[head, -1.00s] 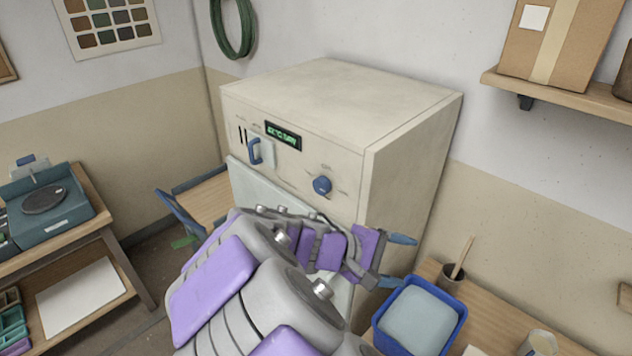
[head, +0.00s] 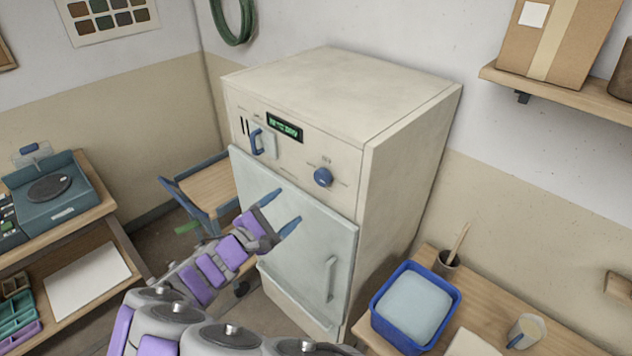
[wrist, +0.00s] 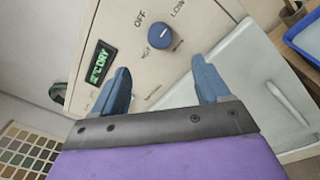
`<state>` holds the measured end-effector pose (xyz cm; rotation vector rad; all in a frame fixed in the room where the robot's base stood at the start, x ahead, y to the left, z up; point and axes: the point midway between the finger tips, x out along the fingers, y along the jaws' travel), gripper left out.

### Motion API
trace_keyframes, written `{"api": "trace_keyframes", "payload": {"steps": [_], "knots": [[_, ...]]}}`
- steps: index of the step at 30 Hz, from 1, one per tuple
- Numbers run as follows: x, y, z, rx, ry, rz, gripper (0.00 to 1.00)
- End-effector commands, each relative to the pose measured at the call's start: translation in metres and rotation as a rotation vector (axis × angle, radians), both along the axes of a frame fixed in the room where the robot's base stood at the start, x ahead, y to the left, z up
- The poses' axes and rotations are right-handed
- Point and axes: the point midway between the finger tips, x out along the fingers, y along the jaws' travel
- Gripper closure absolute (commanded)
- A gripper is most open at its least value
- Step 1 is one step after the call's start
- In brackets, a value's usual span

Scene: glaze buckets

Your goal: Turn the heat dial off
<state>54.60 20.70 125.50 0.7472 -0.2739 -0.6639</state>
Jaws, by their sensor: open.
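The heat dial (head: 323,177) is a round blue knob on the front panel of a cream cabinet (head: 300,160), at the panel's right side. In the wrist view the dial (wrist: 158,38) shows tilted, with the printed words OFF and LOW near it. I cannot tell clearly which mark it points to. My gripper (head: 288,206) is open and empty, in front of the cabinet door, lower and left of the dial in the head view. In the wrist view its two blue fingers (wrist: 160,66) are apart, with the dial beyond the gap between them.
A lit green display (head: 285,127) and a blue handle (head: 257,142) sit left of the dial. The cabinet door (head: 290,240) is shut. A table at right holds a blue tub (head: 378,312).

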Motion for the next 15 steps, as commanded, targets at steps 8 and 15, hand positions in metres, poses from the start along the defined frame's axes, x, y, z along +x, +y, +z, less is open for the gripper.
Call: {"api": "trace_keyframes", "payload": {"steps": [8, 15], "knots": [[0.043, -0.036, -0.001, -0.002, 0.001, -0.004, 0.24], [0.076, -0.065, -0.001, -0.001, 0.002, -0.005, 0.24]]}}
